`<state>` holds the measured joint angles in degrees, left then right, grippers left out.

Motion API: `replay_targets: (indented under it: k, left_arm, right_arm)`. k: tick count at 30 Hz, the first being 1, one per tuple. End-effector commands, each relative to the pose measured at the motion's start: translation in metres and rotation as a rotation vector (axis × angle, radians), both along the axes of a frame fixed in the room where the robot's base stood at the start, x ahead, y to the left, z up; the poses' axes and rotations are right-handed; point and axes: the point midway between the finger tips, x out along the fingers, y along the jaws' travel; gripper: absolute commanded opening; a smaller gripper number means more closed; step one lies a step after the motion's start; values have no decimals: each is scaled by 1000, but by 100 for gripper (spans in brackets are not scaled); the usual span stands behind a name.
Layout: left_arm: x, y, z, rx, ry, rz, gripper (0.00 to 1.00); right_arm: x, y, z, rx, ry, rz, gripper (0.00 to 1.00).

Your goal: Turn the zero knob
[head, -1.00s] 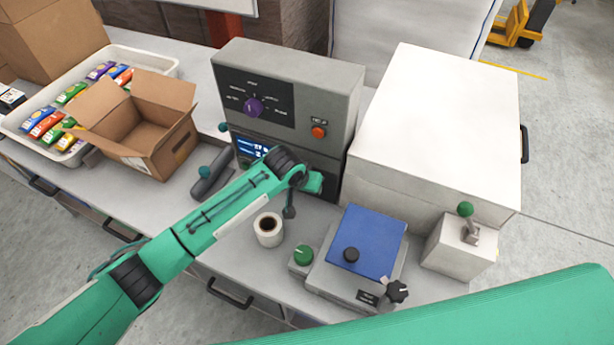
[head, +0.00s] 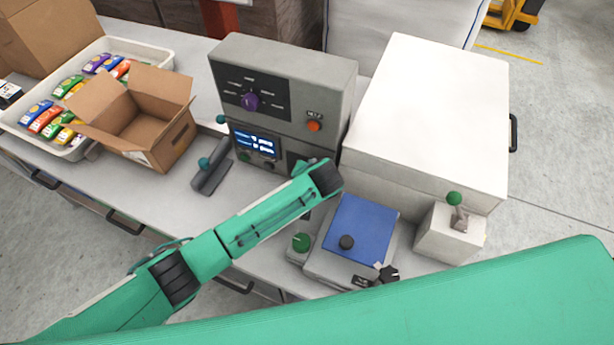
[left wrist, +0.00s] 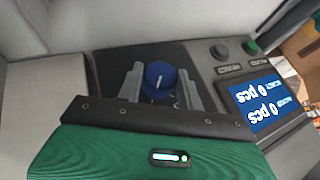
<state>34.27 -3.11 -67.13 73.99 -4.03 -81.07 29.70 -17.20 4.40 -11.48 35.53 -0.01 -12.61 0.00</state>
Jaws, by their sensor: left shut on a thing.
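In the left wrist view, a round blue knob (left wrist: 158,74) with a white pointer line sits on a dark panel (left wrist: 112,66). The two grey fingers of my left gripper (left wrist: 160,86) are on either side of it, shut on it. No label for this knob is readable. The lit display (left wrist: 262,104) beside the panel reads 0 pcs on two lines. In the head view, my left arm hides the blue knob and the gripper at the lower front of the grey weigher (head: 335,95). My right gripper is not in view.
A purple dial (head: 249,102) and an orange button (head: 314,126) are higher on the weigher. An open carton (head: 155,154) and tray (head: 150,60) are left.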

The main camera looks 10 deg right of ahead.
Motion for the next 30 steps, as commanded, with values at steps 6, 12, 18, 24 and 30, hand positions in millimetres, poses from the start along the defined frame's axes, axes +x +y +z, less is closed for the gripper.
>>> replay_targets:
  k: [6, 12, 18, 24, 30]
  left_arm:
    - [0, 1, 0, 6, -3, 1, 14]
    - [0, 1, -1, 6, -2, 2, 41]
    - [0, 1, 0, 5, -2, 1, 58]
    - [0, 0, 0, 4, -2, 0, 58]
    - [-10, -2, 11, 1, -2, -2, 58]
  right_arm:
    - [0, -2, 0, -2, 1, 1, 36]
    - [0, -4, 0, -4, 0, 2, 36]
    - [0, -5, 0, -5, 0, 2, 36]
    - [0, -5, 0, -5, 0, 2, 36]
    - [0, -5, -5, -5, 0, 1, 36]
